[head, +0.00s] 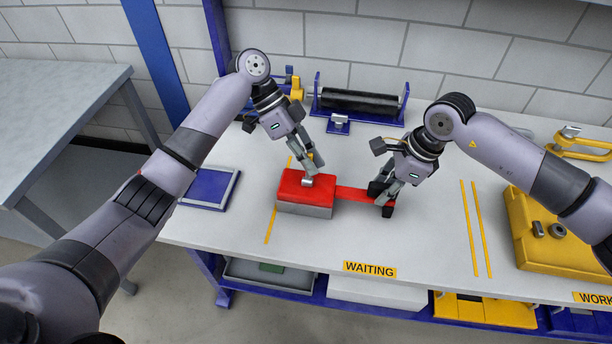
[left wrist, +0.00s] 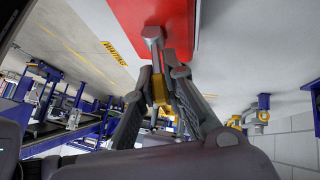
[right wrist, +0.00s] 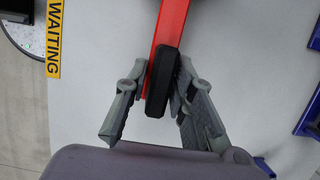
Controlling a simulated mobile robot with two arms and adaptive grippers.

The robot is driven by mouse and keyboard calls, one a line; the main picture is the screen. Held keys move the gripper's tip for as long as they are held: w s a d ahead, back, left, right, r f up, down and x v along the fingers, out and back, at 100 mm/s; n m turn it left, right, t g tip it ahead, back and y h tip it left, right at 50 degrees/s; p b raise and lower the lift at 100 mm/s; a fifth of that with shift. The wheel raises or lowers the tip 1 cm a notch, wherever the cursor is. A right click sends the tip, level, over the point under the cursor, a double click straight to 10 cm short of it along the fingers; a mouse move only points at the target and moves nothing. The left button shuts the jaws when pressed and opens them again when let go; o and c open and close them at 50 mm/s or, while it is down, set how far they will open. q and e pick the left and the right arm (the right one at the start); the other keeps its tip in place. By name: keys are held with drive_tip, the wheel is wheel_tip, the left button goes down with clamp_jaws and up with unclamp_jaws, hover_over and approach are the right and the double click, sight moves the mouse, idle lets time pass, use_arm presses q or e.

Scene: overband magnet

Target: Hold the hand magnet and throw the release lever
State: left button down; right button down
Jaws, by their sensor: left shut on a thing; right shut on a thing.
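The hand magnet (head: 305,190) is a red block on a grey base, lying on the bench. Its red handle bar (head: 350,193) runs right to a black grip (right wrist: 161,82). My right gripper (head: 381,190) is shut on the black grip, with a finger on either side in the right wrist view. The release lever (left wrist: 152,40) is a short grey piece at the red block, with a yellow part (left wrist: 160,88) behind it. My left gripper (head: 314,164) is shut on the lever above the block. The fingers partly hide the lever.
A black roller (head: 360,101) in a blue frame stands behind the magnet. A blue tray (head: 210,188) lies to the left. A yellow case (head: 556,245) is at the right. The bench between the WAITING label (head: 370,269) and the yellow lines is clear.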

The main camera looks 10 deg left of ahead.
use_arm(q)
drive_tip(key=shift+f, duration=0.1)
use_arm(e)
drive_tip(key=shift+d+f, duration=0.1)
use_arm(q)
drive_tip(key=shift+w+n+g, duration=0.3)
drive_tip(key=shift+w+g, duration=0.05)
drive_tip(key=shift+g, duration=0.25)
drive_tip(key=c, duration=1.6)
unclamp_jaws()
drive_tip(key=w+a+r, duration=0.1)
drive_tip(key=a+r, duration=0.1)
drive_tip(key=r, duration=0.3)
drive_tip(key=w+a+r, duration=0.2)
drive_tip(key=r, duration=0.4)
drive_tip(key=w+a+r, duration=0.1)
drive_tip(key=a+r, duration=0.2)
drive_tip(key=r, duration=0.2)
drive_tip(key=shift+w+r, duration=0.15)
drive_tip(key=shift+r, duration=0.25)
